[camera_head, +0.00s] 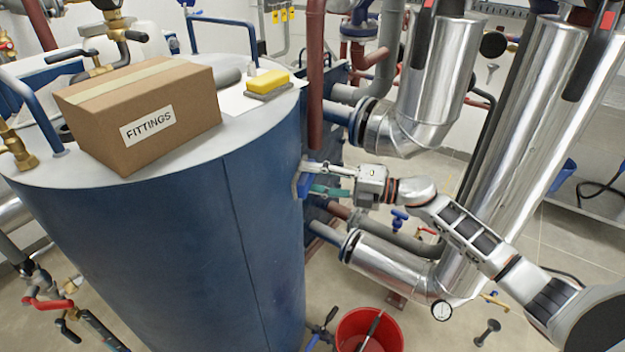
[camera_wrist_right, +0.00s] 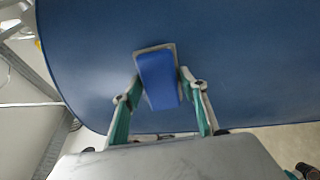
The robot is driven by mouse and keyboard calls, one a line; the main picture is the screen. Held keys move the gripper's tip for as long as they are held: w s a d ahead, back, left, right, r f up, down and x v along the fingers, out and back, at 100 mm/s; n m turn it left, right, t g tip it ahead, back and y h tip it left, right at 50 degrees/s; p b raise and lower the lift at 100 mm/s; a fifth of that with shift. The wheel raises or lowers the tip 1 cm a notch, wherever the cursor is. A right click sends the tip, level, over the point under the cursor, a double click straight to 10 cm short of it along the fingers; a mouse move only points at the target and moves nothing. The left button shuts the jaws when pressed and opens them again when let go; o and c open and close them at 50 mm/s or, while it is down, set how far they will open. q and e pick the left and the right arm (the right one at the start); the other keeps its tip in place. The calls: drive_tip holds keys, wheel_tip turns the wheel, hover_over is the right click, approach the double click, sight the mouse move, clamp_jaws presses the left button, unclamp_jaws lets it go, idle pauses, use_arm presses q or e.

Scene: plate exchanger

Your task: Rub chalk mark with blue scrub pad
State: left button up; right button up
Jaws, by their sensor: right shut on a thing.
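My right gripper (camera_head: 326,181) is shut on the blue scrub pad (camera_head: 302,183) at the right side of the big blue tank (camera_head: 190,240). In the right wrist view, the blue pad (camera_wrist_right: 158,82), with a grey layer on its far side, sits between the two fingers of the right gripper (camera_wrist_right: 160,90). The grey face is turned to the curved tank wall (camera_wrist_right: 90,60). The pad is at or very close to the wall; I cannot tell if it touches. No chalk mark shows in either view. My left gripper is not in view.
On the tank top stand a cardboard FITTINGS box (camera_head: 145,112) and a yellow sponge (camera_head: 266,82). Silver insulated pipes (camera_head: 430,85) rise on the right, and a lower one (camera_head: 385,265) runs below my right arm. A red bucket (camera_head: 350,325) stands on the floor.

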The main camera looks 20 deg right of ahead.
sight(306, 189)
drive_tip(key=shift+s+a+r+p, duration=0.1)
drive_tip(key=shift+s+a+p, duration=0.4)
drive_tip(key=shift+s+p, duration=0.15)
drive_tip(key=shift+s+a+r+p, duration=0.1)
drive_tip(key=shift+s+a+p, duration=0.4)
drive_tip(key=shift+s, duration=0.25)
drive_tip(key=shift+s+a+f, duration=0.1)
drive_tip(key=shift+s+a, duration=0.1)
drive_tip(key=shift+s, duration=0.15)
drive_tip(key=shift+s+a+p, duration=0.45)
drive_tip(key=shift+s+p, duration=0.2)
drive_tip(key=shift+s, duration=0.05)
drive_tip(key=shift+s+a+p, duration=0.4)
drive_tip(key=shift+s+p, duration=0.2)
drive_tip(key=shift+s, duration=0.1)
drive_tip(key=shift+s+d+f, duration=0.1)
drive_tip(key=shift+s+d, duration=0.15)
drive_tip(key=shift+d, duration=0.15)
drive_tip(key=shift+b+v, duration=0.5)
drive_tip(key=shift+v, duration=2.1)
drive_tip(key=shift+v, duration=1.45)
